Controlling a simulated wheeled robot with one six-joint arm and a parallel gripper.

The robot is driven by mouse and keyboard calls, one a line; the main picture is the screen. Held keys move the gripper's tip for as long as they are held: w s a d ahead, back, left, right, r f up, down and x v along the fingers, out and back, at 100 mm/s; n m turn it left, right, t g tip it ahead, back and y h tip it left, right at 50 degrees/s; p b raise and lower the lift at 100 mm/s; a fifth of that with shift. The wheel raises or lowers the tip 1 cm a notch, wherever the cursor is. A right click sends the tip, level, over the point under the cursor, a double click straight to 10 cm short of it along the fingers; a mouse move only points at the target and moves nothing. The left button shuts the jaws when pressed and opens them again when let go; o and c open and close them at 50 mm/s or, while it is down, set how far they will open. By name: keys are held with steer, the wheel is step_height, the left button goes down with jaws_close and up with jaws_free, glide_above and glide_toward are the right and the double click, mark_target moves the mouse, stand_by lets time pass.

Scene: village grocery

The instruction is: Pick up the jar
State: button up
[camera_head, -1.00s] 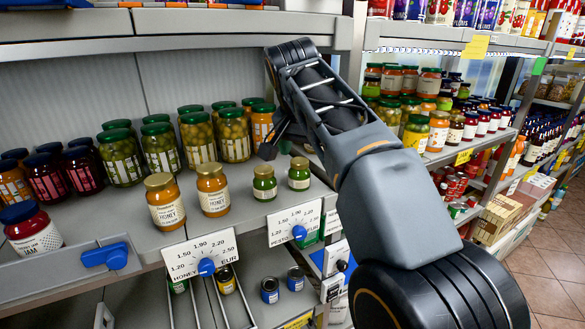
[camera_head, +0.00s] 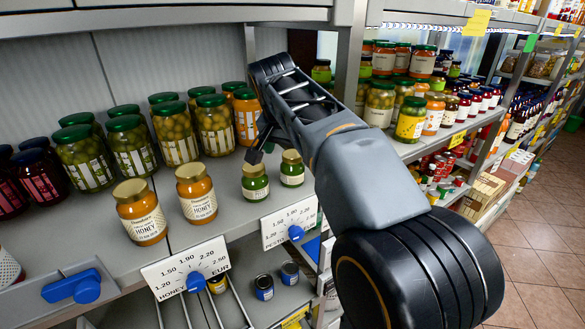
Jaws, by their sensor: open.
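My gripper (camera_head: 262,150) hangs over the shelf at the end of my black and grey arm. Its dark fingers point down and are open, with nothing seen between them. Two small green jars with gold lids stand upright just in front of and below it: a left green jar (camera_head: 255,183) and a right green jar (camera_head: 292,169). Two honey jars stand further left, the left honey jar (camera_head: 140,212) and the right honey jar (camera_head: 197,194). My arm hides part of the shelf behind the gripper. The frames do not tell which jar is meant.
Several green-lidded olive jars (camera_head: 179,134) and an orange jar (camera_head: 247,117) stand in a row behind. A honey price card (camera_head: 187,267) and another price card (camera_head: 290,222) hang on the shelf edge. A grey upright (camera_head: 346,55) separates the right-hand shelves.

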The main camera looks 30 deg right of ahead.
mark_target(292, 154)
steer(key=shift+d+p+x, duration=0.2)
steer(key=shift+p+x, duration=0.6)
steer(key=shift+x, duration=1.95)
steer(key=shift+w+r, duration=0.1)
steer(key=c, duration=1.1)
steer(key=shift+c, duration=0.6)
steer(key=shift+r, duration=0.2)
